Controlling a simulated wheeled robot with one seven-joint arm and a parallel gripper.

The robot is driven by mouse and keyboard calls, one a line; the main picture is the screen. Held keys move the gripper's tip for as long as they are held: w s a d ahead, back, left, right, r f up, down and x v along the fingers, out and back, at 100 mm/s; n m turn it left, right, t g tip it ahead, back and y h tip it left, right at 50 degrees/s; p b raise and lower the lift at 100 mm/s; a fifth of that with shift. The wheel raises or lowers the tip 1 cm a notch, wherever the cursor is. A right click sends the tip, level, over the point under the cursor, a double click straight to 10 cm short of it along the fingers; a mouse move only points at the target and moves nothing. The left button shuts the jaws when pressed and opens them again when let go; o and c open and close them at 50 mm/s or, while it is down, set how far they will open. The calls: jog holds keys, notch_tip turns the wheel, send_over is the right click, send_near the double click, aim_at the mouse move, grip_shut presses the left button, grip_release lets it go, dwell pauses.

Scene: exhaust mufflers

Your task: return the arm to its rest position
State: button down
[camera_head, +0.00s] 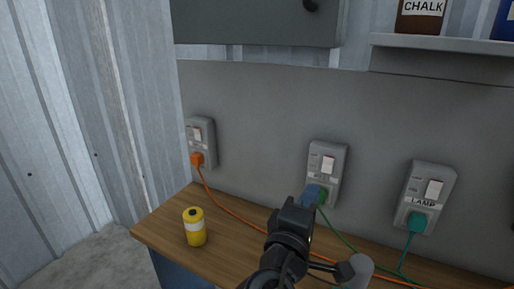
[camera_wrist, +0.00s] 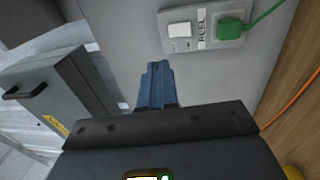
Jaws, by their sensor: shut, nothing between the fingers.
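My gripper (camera_head: 312,191) reaches over the bench towards the grey wall panel. Its blue fingers (camera_wrist: 157,80) are together, with nothing between them. In the head view the fingers overlap the lower part of the middle socket (camera_head: 326,165), which has a white switch and a green plug (camera_head: 322,197). The wrist view shows a socket labelled REEL (camera_wrist: 205,28) and a green plug (camera_wrist: 230,30), to the right of the fingertips and apart from them in the picture. Part of my arm hides the bench below.
A yellow cylinder (camera_head: 194,227) stands on the wooden bench (camera_head: 165,232). An orange plug (camera_head: 197,159) and a teal plug (camera_head: 417,222) sit in the outer sockets, their cables trailing along the bench. A grey cabinet (camera_head: 255,22) and shelf (camera_head: 440,45) are above.

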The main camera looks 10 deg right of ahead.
jog(key=s+d+f+g+y, duration=0.1)
jog(key=s+d+f+y, duration=0.2)
jog(key=s+f+y, duration=1.1)
jog(key=s+d+r+m+h, duration=0.1)
jog(key=s+m, duration=0.4)
jog(key=s, duration=0.9)
jog(key=s+d+r+m+h, duration=0.1)
jog(key=s+r+m, duration=0.2)
jog(key=s, duration=1.1)
jog(key=m, duration=0.2)
jog(key=shift+r+m+h, duration=0.3)
jog(key=shift+r+m, duration=0.1)
